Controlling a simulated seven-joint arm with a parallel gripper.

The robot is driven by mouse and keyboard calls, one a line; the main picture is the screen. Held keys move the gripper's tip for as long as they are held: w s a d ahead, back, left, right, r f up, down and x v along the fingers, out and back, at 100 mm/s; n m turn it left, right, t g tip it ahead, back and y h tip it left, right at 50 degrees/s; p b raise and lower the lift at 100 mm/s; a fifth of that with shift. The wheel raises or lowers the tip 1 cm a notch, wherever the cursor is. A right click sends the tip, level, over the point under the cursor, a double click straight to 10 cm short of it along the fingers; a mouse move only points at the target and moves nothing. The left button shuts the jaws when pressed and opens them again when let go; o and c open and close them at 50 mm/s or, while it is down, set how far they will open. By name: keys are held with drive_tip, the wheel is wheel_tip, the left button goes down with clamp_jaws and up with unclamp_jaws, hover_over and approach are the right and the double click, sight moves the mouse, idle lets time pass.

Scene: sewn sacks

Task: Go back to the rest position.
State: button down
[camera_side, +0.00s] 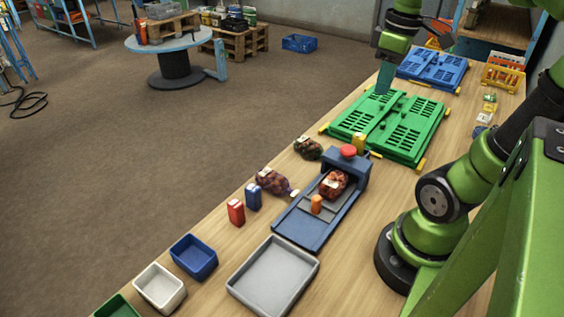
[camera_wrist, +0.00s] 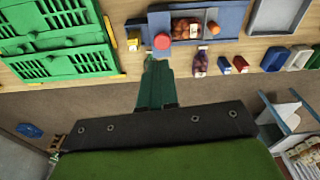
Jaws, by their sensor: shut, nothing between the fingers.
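My gripper (camera_side: 383,86) is shut and empty. In the side view it hangs above the far edge of the green folded crates, apart from the sacks. In the wrist view its green fingers (camera_wrist: 154,85) are together and point toward the table. A reddish net sack (camera_side: 334,185) lies on the blue sewing station (camera_side: 308,226), which has a red knob (camera_side: 348,151). A second reddish sack (camera_side: 272,181) lies on the table left of the station, and a darker sack (camera_side: 308,148) lies behind it.
Green folded crates (camera_side: 392,126) and blue ones (camera_side: 433,68) cover the far table. A grey tray (camera_side: 262,301), a blue bin (camera_side: 194,257) and a white bin (camera_side: 160,289) stand at the near end. Red (camera_side: 236,212) and blue (camera_side: 253,197) small containers stand beside the station.

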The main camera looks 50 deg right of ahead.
drive_tip(key=w+a+f+m+t+y, duration=0.1)
drive_tip(key=w+a+m+t, duration=0.1)
drive_tip(key=a, duration=0.6)
drive_tip(key=w+a+f+m+t, duration=0.2)
drive_tip(key=a+m+t, duration=0.1)
drive_tip(key=a, duration=0.6)
drive_tip(key=shift+w+a+t+y, duration=0.3)
drive_tip(key=shift+t+y, duration=0.1)
drive_tip(key=shift+t, duration=0.1)
